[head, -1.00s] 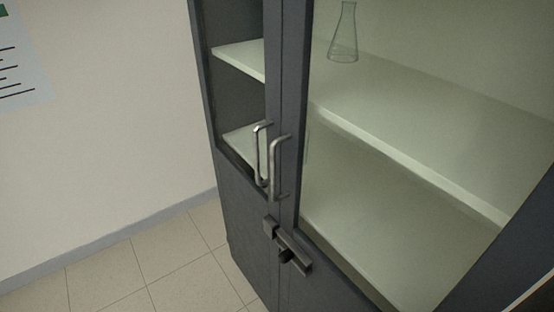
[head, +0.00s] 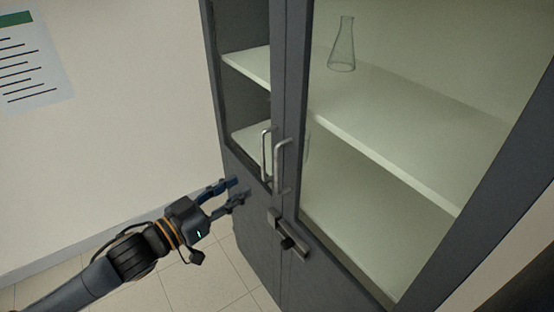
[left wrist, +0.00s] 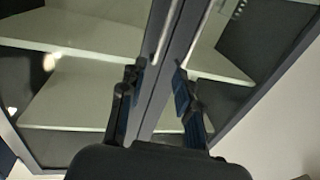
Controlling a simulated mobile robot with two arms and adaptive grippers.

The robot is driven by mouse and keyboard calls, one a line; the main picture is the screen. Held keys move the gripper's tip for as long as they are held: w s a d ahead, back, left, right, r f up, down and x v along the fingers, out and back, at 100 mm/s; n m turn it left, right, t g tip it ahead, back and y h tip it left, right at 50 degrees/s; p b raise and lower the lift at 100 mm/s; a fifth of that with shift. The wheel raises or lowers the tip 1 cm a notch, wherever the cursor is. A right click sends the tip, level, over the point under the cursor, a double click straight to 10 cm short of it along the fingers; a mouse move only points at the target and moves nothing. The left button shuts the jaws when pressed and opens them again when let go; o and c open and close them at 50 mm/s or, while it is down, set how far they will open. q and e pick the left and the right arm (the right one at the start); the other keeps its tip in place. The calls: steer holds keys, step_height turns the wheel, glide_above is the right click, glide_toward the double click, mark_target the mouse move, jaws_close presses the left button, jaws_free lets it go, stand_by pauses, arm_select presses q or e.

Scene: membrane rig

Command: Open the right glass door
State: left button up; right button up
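The right glass door (head: 400,135) of the dark grey cabinet is shut, and shelves show through its glass. Its upright metal handle (head: 277,168) is at the door's left edge, beside the left door's handle (head: 265,155). My left gripper (head: 241,188) is open and empty, left of both handles and a little below their middle, apart from them. In the left wrist view its two spread fingers (left wrist: 155,76) frame the strip where the doors meet. A bright handle bar (left wrist: 162,35) shows above them there; I cannot tell which handle it is. My right gripper is not in view.
A latch (head: 288,238) sits on the cabinet front below the handles. A glass flask (head: 342,48) stands on a shelf behind the right door. A poster (head: 32,65) hangs on the wall at left. Tiled floor is clear left of the cabinet.

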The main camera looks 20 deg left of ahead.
mark_target(276, 162)
arm_select(q)
steer(key=p+x, duration=0.3)
steer(key=x, duration=1)
steer(key=shift+w, duration=0.2)
jaws_close()
